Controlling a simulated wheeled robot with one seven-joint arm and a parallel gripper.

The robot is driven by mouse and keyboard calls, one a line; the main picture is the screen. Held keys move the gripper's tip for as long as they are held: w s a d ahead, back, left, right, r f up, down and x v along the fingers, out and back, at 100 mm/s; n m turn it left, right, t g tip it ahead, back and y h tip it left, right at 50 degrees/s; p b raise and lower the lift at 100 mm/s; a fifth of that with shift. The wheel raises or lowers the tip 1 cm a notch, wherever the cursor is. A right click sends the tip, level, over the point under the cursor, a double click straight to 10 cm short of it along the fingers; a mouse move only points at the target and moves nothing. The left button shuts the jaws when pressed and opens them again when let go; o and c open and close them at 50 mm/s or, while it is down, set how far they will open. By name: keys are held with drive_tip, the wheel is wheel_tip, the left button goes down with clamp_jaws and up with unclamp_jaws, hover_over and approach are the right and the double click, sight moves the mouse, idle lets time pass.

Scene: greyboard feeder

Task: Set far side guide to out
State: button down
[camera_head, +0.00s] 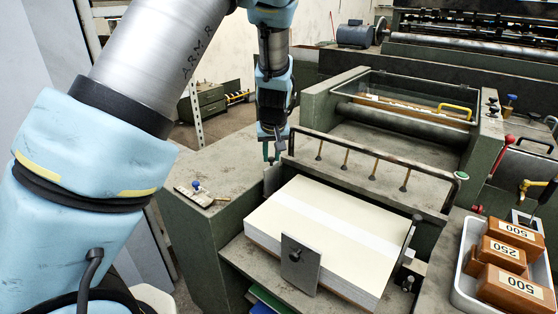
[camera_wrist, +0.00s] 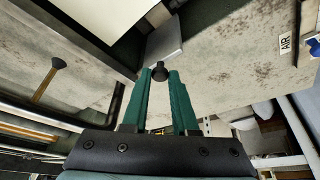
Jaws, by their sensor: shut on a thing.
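The far side guide (camera_head: 272,180) is a small grey upright plate at the far left edge of the board stack (camera_head: 330,225). In the wrist view the guide plate (camera_wrist: 166,40) stands beside the pale stack corner, with a dark round knob (camera_wrist: 160,72) on its outer side. My gripper (camera_head: 272,155) is above and behind the guide in the head view. In the wrist view its green fingers (camera_wrist: 160,78) are shut on the knob. The fingers partly hide the knob's stem.
A dark rail (camera_head: 370,160) with several brass suckers runs behind the stack. A front plate (camera_head: 300,262) stands at the stack's near edge. A blue-knobbed valve (camera_head: 197,188) sits on the left bench. A white tray (camera_head: 463,290) with labelled blocks is at right.

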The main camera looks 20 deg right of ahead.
drive_tip(key=shift+w+a, duration=0.15)
drive_tip(key=c, duration=0.7)
unclamp_jaws()
drive_tip(key=shift+r, duration=0.1)
drive_tip(key=shift+r, duration=0.25)
drive_tip(key=b+v, duration=0.1)
drive_tip(key=v, duration=0.9)
drive_tip(key=shift+b, duration=0.4)
